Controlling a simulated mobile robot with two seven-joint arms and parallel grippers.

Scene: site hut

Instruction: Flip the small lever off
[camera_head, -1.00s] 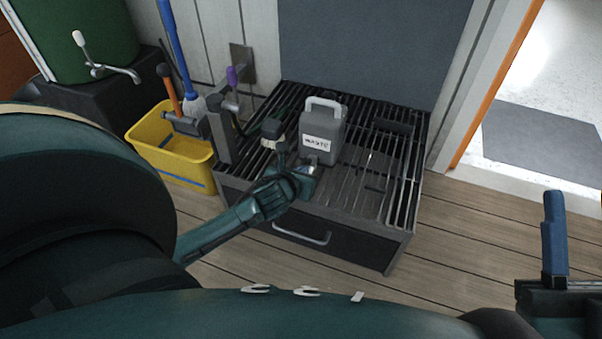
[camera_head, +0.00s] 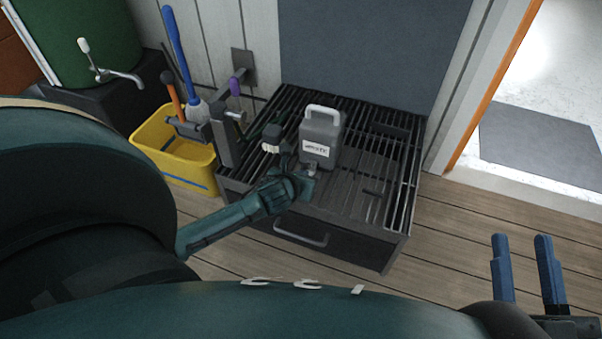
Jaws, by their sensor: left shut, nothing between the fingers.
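A post (camera_head: 224,140) at the grate's left edge carries two levers: a short one with a purple grip (camera_head: 236,87) and a longer one with an orange grip (camera_head: 173,92) that reaches left over the yellow bucket. The purple one looks smaller; its exact setting is hard to tell. My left gripper (camera_head: 311,176) is shut and empty, low over the front of the grate, to the right of and below the levers, and apart from them. My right gripper (camera_head: 523,270) is at the lower right, its two blue fingers apart with nothing between them.
A grey jug labelled waste (camera_head: 321,135) stands on the slatted grate (camera_head: 390,185), just behind my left gripper. A dark brush (camera_head: 271,135) is beside it. A tap (camera_head: 118,76) is further left.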

